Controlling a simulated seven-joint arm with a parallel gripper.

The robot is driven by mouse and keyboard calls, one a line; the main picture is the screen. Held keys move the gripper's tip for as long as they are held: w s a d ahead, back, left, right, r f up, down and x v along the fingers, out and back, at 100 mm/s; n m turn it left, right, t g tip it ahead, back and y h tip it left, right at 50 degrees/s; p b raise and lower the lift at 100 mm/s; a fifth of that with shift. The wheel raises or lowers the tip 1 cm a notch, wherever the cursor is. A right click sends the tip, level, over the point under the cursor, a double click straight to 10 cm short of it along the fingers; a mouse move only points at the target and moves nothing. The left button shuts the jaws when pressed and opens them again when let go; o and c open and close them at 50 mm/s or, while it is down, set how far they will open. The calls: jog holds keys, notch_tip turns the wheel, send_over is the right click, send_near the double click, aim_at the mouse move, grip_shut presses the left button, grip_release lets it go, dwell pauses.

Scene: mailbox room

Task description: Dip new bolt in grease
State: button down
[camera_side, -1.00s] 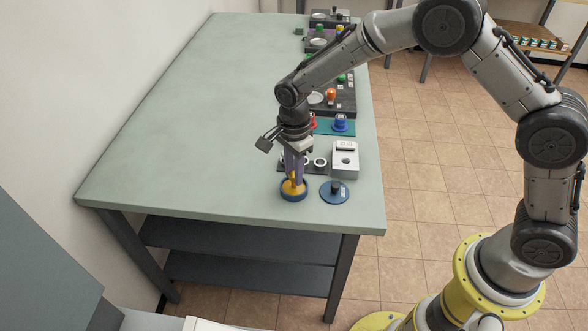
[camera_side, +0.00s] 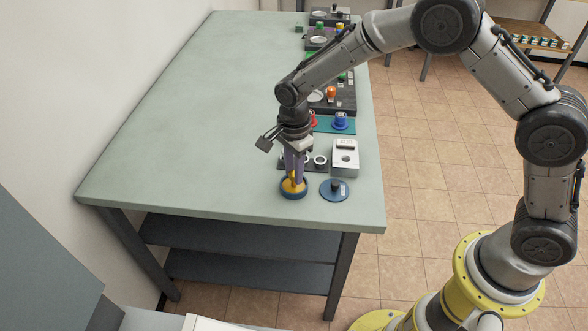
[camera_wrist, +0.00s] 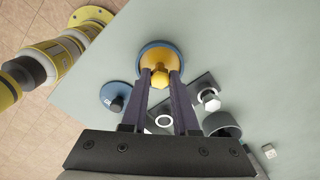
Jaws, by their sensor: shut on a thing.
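My gripper (camera_wrist: 160,78) is shut on a yellow bolt (camera_wrist: 159,78), whose hex head shows between the purple fingertips in the wrist view. The bolt is over a round blue-rimmed dish (camera_side: 293,193) with yellow grease (camera_wrist: 168,61) in it, near the table's front edge. The bolt's lower end is hidden, so I cannot tell how deep it is. The dish's blue rim also shows in the wrist view (camera_wrist: 143,58). A dark blue lid (camera_side: 335,191) with a black knob lies to the right of the dish; it shows in the wrist view too (camera_wrist: 117,97).
A dark plate (camera_side: 318,170) with white rings stands just behind the dish. A grey box (camera_side: 345,158) is to its right. A teal tray (camera_side: 331,126) with red and blue pieces lies farther back. The left part of the green table (camera_side: 190,130) is clear.

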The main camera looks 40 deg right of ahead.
jog(key=shift+f, duration=0.1)
dwell(0.3)
jog(key=shift+r, duration=3.55)
